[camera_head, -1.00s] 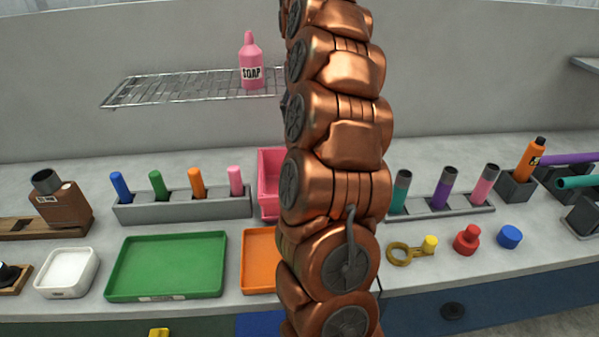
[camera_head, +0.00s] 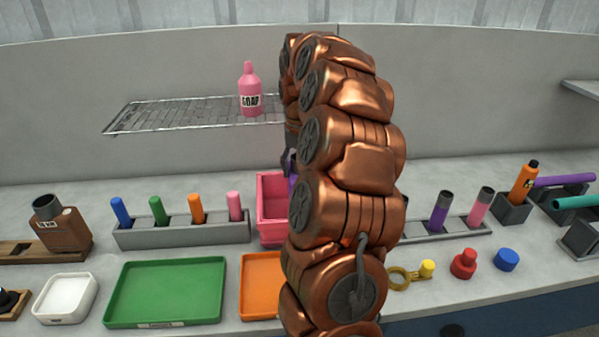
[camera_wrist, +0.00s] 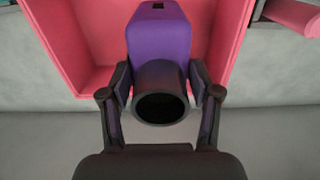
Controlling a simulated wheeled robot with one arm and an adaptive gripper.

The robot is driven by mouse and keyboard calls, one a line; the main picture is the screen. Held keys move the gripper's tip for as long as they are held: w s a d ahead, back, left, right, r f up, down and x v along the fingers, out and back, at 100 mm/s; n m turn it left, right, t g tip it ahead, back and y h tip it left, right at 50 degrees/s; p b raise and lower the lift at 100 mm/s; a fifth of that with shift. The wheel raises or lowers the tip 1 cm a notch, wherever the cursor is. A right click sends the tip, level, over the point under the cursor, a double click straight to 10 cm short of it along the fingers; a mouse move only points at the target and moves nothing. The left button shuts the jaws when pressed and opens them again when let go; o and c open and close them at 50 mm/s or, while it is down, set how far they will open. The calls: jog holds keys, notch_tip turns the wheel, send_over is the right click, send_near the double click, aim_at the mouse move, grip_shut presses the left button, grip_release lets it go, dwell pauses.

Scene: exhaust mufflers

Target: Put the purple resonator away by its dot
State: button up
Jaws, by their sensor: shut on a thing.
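The purple resonator (camera_wrist: 158,42) has a boxy purple body with a small dark square at its far end and a dark round open pipe facing the camera in the wrist view. My gripper (camera_wrist: 162,84) is shut on it, one finger on each side near the pipe. It is over the pink bin (camera_wrist: 75,45), with the bin's walls around and behind it; I cannot tell whether it touches the bin. In the head view a sliver of purple shows by the pink bin (camera_head: 268,228); my arm hides the rest. No coloured dot is readable.
A rack (camera_head: 180,232) with several coloured tubes stands left of the bin. Green (camera_head: 165,290) and orange (camera_head: 258,285) trays lie in front. A wire shelf (camera_head: 180,114) with a soap bottle (camera_head: 250,90) is above. Another tube rack (camera_head: 465,226) stands right, partly behind my arm.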

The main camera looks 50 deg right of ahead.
jog(key=shift+f, duration=0.9)
jog(key=shift+f, duration=0.2)
jog(key=o, duration=1.1)
jog(key=shift+c, duration=0.2)
jog(key=shift+r+b, duration=1.25)
jog(key=shift+r, duration=4.9)
